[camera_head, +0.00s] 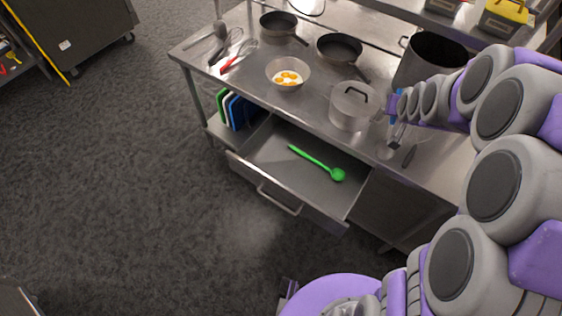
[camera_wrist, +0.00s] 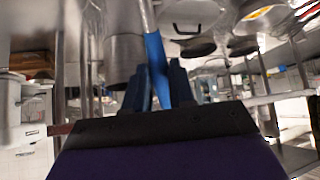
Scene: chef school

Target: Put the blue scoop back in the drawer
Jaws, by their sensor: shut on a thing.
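The blue scoop (camera_wrist: 154,48) is between the fingers of my gripper (camera_wrist: 160,82) in the wrist view, and the gripper is shut on it. In the head view my gripper (camera_head: 392,108) is above the right part of the steel counter, just right of the lidded pot, and only small bits of blue show there. The scoop's full shape is hidden. The drawer (camera_head: 268,155) under the counter is pulled open, below and left of my gripper. A green spoon (camera_head: 320,164) lies in it, with bare floor around the spoon.
On the counter (camera_head: 312,88) stand a lidded pot (camera_head: 350,108), a bowl with eggs (camera_head: 287,75), two frying pans (camera_head: 340,47) and a large dark pot (camera_head: 434,55). Utensils lie at its left end. Cutting boards (camera_head: 238,110) stand left of the drawer. The floor in front is clear.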

